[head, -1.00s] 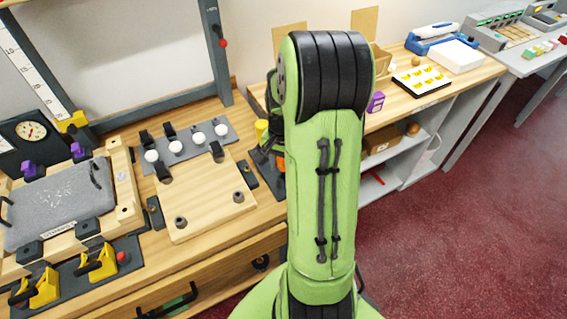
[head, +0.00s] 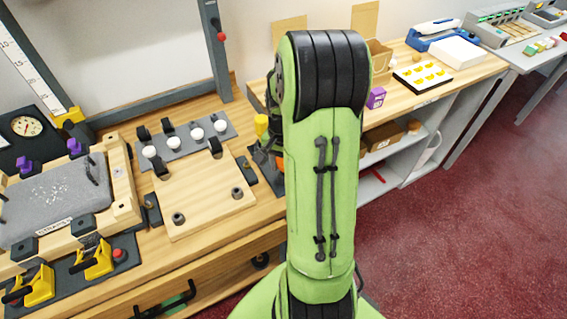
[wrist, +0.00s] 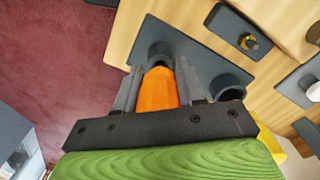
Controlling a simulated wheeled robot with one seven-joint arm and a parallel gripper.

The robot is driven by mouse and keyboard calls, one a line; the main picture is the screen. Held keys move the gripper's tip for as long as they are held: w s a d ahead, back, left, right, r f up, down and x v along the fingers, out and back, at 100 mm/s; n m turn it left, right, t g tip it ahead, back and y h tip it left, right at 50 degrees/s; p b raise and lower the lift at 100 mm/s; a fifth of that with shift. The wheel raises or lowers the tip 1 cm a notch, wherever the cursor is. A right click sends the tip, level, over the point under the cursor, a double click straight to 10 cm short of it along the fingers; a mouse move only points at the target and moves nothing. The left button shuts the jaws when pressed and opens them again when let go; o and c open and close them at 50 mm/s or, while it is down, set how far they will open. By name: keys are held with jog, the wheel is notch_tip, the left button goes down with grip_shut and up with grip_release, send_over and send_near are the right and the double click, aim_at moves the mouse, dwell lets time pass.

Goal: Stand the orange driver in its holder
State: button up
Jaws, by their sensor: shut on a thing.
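The orange driver (wrist: 157,92) is between the two grey fingers of my gripper (wrist: 158,78) in the wrist view, and the gripper is shut on its handle. The holder is a dark plate (wrist: 195,58) with two round cups. One cup (wrist: 160,48) is just past the driver's far end; the other cup (wrist: 232,84) is to the right and looks empty. I cannot tell whether the driver's tip is inside the near cup or above it. In the head view, a bit of orange (head: 280,161) shows beside my arm, which hides most of the gripper.
A wooden board (head: 205,200) with dark pegs lies left of my gripper, below a grey strip with white balls (head: 197,134). A yellow cylinder (head: 262,125) stands close behind the gripper. A purple block (head: 376,98) and a sample card (head: 423,74) lie on the counter to the right.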

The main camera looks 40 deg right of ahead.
jog(key=shift+f, duration=0.45)
jog(key=o, duration=1.1)
jog(key=shift+o, duration=0.5)
jog(key=shift+o, duration=1.3)
notch_tip(320, 180, up, 6)
jog(key=p, duration=0.5)
jog(key=shift+r, duration=0.15)
